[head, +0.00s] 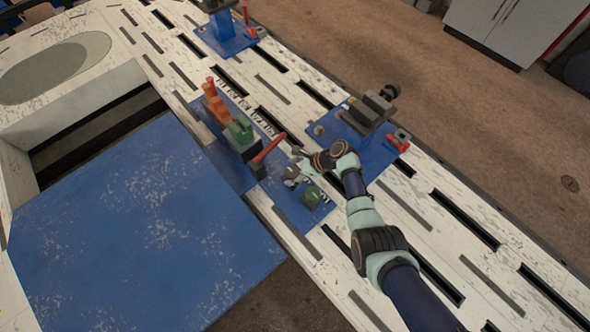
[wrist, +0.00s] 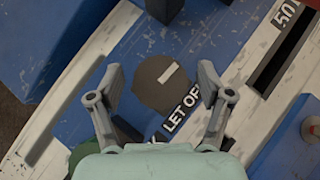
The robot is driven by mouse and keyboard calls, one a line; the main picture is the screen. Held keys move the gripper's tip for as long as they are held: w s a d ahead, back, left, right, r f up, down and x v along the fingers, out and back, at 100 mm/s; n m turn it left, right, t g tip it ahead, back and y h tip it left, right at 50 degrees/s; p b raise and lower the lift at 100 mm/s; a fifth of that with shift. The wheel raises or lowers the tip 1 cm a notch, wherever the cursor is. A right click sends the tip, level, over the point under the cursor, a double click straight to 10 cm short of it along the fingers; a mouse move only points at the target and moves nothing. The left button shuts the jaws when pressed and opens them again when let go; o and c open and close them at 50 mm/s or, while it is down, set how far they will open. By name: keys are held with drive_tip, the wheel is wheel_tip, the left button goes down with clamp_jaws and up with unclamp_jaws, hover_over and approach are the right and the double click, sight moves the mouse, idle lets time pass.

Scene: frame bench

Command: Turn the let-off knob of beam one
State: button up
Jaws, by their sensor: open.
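In the wrist view, a dark round knob (wrist: 158,86) with a white bar mark sits on a worn blue plate (wrist: 110,55). My gripper (wrist: 160,70) is open, with one finger to each side of the knob and gaps between. I cannot tell how far above the plate the fingertips are. In the head view, my gripper (head: 297,165) is low over the blue plates on the slotted bench; I cannot make out the knob clearly there. No beam number is readable.
Close by in the head view are a red lever (head: 269,148), a green block (head: 240,130), an orange piece (head: 215,104) and a green part (head: 312,196). A dark clamp-like fixture (head: 370,108) stands behind my arm. The large blue panel (head: 145,220) at left is clear.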

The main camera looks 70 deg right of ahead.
drive_tip(key=v, duration=1.2)
idle(1.9)
